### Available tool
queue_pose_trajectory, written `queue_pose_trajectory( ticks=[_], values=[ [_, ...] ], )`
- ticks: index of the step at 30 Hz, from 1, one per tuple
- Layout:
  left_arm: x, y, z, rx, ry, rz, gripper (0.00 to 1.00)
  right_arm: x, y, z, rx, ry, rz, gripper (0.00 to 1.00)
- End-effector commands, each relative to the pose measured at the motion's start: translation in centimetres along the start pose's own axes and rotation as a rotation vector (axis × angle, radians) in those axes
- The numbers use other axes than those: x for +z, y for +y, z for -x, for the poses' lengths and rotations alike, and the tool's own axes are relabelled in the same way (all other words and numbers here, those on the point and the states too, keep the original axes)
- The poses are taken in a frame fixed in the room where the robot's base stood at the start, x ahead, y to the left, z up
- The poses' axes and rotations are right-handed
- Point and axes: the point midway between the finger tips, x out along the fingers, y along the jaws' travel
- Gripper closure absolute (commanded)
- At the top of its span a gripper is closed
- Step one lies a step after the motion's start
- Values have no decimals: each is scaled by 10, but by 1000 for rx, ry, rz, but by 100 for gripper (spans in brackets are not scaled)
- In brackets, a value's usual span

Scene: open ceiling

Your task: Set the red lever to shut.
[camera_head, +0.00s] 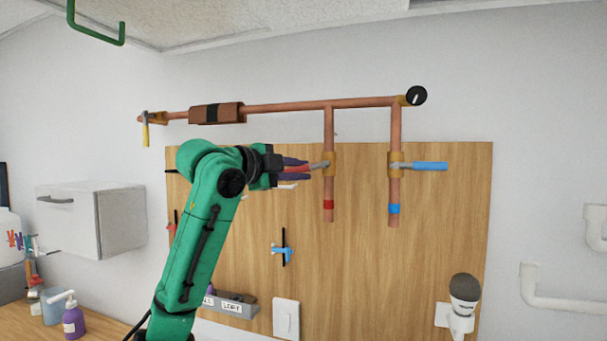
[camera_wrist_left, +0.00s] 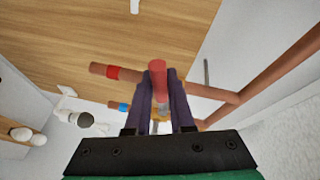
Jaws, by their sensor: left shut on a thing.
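The red lever (camera_head: 298,169) sits on a brass valve (camera_head: 329,164) on the vertical copper pipe with the red band (camera_head: 328,204). It points left, roughly level and crosswise to that pipe. My left gripper (camera_head: 303,168) is shut on the red lever, with its dark fingers on either side of it. In the left wrist view the red lever (camera_wrist_left: 157,76) shows between the two fingers (camera_wrist_left: 161,88); its far end and valve are partly hidden. My right gripper is in neither view.
A blue lever (camera_head: 430,166) points right from the neighbouring pipe with the blue band (camera_head: 394,208). A horizontal copper pipe (camera_head: 285,107) runs above. A wooden board (camera_head: 360,270) is behind. A white cabinet (camera_head: 120,222) hangs at left.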

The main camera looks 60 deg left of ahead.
Motion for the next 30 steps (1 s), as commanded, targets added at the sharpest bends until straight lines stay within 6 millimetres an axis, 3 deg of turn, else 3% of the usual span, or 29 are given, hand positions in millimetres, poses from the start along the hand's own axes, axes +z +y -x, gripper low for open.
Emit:
queue_pose_trajectory(
  ticks=[12, 28, 29, 30],
  values=[
    [-2, -12, 2, 78, -41, -187, 100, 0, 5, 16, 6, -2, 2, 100],
    [-2, -13, 2, 87, -47, -213, 100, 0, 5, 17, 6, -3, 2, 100],
    [-2, -13, 2, 87, -47, -213, 75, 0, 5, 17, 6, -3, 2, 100],
    [-2, -13, 2, 87, -47, -213, 60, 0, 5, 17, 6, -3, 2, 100]
  ],
)
